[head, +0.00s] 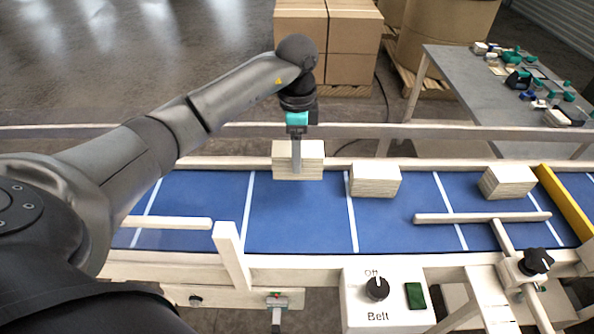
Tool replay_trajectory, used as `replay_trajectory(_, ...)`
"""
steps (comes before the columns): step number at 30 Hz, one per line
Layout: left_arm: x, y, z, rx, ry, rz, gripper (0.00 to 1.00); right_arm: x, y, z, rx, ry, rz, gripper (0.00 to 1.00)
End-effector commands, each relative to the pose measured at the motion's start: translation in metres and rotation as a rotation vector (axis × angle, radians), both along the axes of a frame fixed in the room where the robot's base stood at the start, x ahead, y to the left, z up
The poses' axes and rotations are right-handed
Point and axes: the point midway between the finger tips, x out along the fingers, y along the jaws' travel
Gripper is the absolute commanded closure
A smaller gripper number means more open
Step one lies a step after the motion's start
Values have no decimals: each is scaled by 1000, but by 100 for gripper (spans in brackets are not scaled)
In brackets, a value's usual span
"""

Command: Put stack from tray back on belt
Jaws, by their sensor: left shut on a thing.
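My left gripper (297,150) is shut on a pale stack (312,168) of thin sheets, one finger showing down its near face. The stack is at the belt's far side, overlapping the far rail in the picture. I cannot tell whether it touches the belt. The blue belt (300,225) has white cross lines. Two similar stacks sit on it to the right: one close by (375,181) and one near the yellow bar (507,182). I cannot make out a tray. My right gripper is not in view.
A yellow bar (563,203) crosses the belt at the right. Pale guide bars (482,217) and (170,223) lie along the near side. A control box with a knob (377,288) stands in front. The middle belt sections are clear.

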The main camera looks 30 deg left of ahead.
Motion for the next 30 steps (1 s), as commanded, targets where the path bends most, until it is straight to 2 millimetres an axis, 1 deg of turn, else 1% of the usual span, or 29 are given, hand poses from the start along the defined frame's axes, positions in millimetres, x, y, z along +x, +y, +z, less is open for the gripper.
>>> replay_trajectory(1, -1, 0, -9, 0, 2, -1, 100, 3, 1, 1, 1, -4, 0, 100)
replay_trajectory(3, 0, 0, -17, -1, -1, 0, 100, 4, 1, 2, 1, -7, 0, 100)
replay_trajectory(8, 0, 0, -30, -1, -1, 0, 100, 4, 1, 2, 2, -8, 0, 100)
replay_trajectory(12, 0, 0, -52, -1, 2, 0, 100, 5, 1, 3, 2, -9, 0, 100)
replay_trajectory(15, 0, 0, -63, -1, -1, 0, 100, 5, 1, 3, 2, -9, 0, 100)
replay_trajectory(28, 0, 0, -70, 0, -2, -1, 100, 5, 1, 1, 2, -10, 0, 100)
replay_trajectory(29, 0, 0, -69, 0, -1, -1, 27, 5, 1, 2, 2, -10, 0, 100)
replay_trajectory(30, 0, 0, -69, 0, -1, -1, 23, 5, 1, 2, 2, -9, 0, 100)
